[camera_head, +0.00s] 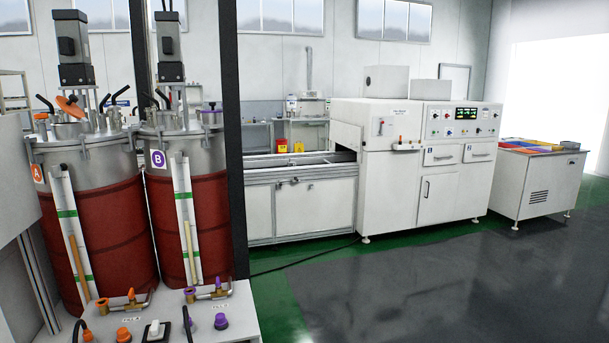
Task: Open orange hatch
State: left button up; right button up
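Tank A (95,215) stands at the left, a red vessel with a steel top and an orange "A" label. On its lid is a tilted orange disc-shaped part (70,105), and a smaller orange piece (41,116) sits to its left. I cannot tell for certain which orange part is the hatch, or whether it is open. Neither of my grippers is in view.
Tank B (200,220) stands close beside tank A, with a purple-topped fitting (212,112). A dark post (233,140) rises right of it. A panel (180,320) with orange and purple valves is in front. A conveyor (300,180) and white machine (420,165) stand beyond; floor at right is clear.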

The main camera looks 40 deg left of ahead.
aim_at(69, 105)
jog(key=i+u, duration=0.2)
jog(key=u, duration=0.25)
jog(key=i+l+u, duration=0.1)
jog(key=u, duration=0.35)
jog(key=i+l+u, duration=0.15)
jog(key=u, duration=0.3)
jog(key=i+l, duration=0.05)
jog(key=i, duration=0.05)
